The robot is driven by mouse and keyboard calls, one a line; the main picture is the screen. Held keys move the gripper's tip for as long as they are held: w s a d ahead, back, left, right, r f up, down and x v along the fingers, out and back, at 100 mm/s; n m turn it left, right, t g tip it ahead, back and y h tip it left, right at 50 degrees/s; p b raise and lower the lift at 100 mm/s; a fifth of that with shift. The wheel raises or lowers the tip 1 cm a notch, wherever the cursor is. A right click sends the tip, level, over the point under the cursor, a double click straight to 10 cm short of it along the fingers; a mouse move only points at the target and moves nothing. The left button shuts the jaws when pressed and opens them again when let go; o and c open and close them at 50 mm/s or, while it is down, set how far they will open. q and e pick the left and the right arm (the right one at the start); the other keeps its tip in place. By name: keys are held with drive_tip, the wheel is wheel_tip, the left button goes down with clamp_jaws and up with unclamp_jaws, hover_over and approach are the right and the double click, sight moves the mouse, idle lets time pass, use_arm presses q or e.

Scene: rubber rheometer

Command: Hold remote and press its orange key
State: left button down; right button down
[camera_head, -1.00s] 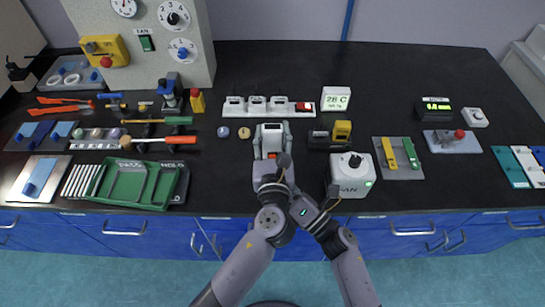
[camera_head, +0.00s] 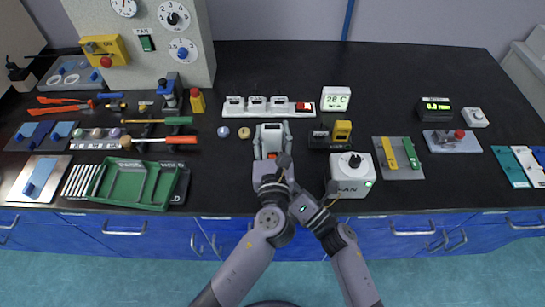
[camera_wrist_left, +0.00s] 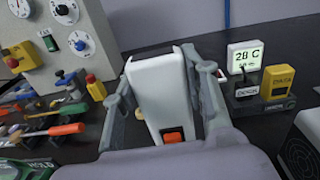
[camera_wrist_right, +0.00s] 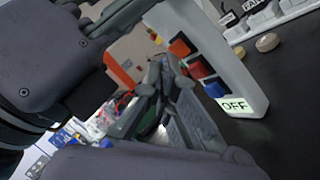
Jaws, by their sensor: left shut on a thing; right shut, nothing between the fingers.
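The remote (camera_head: 271,134) is a pale, long box held upright above the bench by my left gripper (camera_head: 271,142). In the left wrist view the remote (camera_wrist_left: 160,85) stands between the two fingers, with its orange key (camera_wrist_left: 172,136) low on the face. In the right wrist view the remote (camera_wrist_right: 235,80) shows orange, red and blue keys and a lit panel reading OFF. My right gripper (camera_wrist_right: 168,68) is shut and empty, its tips close to the keys. I cannot tell whether they touch. In the head view my left arm partly hides the remote's lower part.
A white fan box (camera_head: 352,185) stands right of my grippers. A 28 C display (camera_head: 335,99) and a yellow data block (camera_head: 342,130) are behind it. A green tray (camera_head: 130,185) and tools lie left.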

drive_tip(key=shift+w, duration=0.45)
idle(0.4)
drive_tip(key=shift+s, duration=0.95)
drive_tip(key=shift+s+d, duration=0.1)
drive_tip(key=shift+s, duration=2.4)
use_arm(q)
drive_tip(key=c, duration=0.9)
unclamp_jaws()
drive_tip(key=shift+o, duration=0.2)
